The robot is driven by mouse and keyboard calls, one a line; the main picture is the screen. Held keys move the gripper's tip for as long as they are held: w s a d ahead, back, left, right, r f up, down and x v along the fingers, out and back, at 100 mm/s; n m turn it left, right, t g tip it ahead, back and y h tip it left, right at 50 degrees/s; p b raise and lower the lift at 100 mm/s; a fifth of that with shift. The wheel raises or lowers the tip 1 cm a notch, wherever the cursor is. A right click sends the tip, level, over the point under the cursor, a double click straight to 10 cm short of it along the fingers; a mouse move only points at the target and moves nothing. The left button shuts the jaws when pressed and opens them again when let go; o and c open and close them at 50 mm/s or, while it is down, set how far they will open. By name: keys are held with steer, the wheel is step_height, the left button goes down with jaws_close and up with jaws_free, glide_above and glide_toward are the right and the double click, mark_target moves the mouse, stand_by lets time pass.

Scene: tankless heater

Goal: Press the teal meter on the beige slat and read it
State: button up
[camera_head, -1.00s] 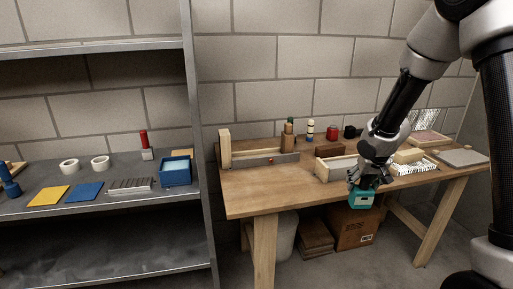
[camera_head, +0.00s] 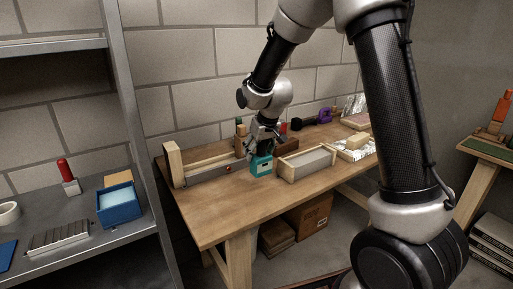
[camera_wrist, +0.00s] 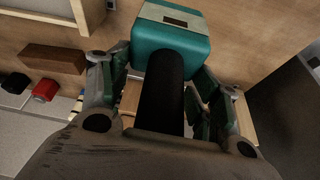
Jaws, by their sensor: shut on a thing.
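The teal meter (camera_head: 261,167) is in my gripper (camera_head: 263,148), which is shut on its dark handle (camera_wrist: 162,88). The wrist view shows the meter's teal body (camera_wrist: 172,45) beyond the fingers, with a small pale label or display that I cannot read. The meter hangs over the workbench between a wooden-ended fixture and a wood-framed tray; I cannot tell whether it touches anything. A beige slat (camera_head: 212,163) lies along the fixture at the back left of the bench, left of the meter; its far end is hidden behind my gripper.
The workbench (camera_head: 225,205) is clear in front of the fixture. The wood-framed tray (camera_head: 306,162) stands right of the meter. A reddish-brown block (camera_wrist: 53,62) and a red item (camera_wrist: 45,90) are near the wall. A blue bin (camera_head: 119,206) sits on the left shelf.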

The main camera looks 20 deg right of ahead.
mark_target(264, 152)
steer(key=shift+d+f, duration=0.1)
steer(key=shift+f, duration=2.95)
steer(key=shift+f, duration=0.55)
steer(key=o, duration=1.6)
steer(key=shift+c, duration=0.2)
steer(key=v, duration=1.2)
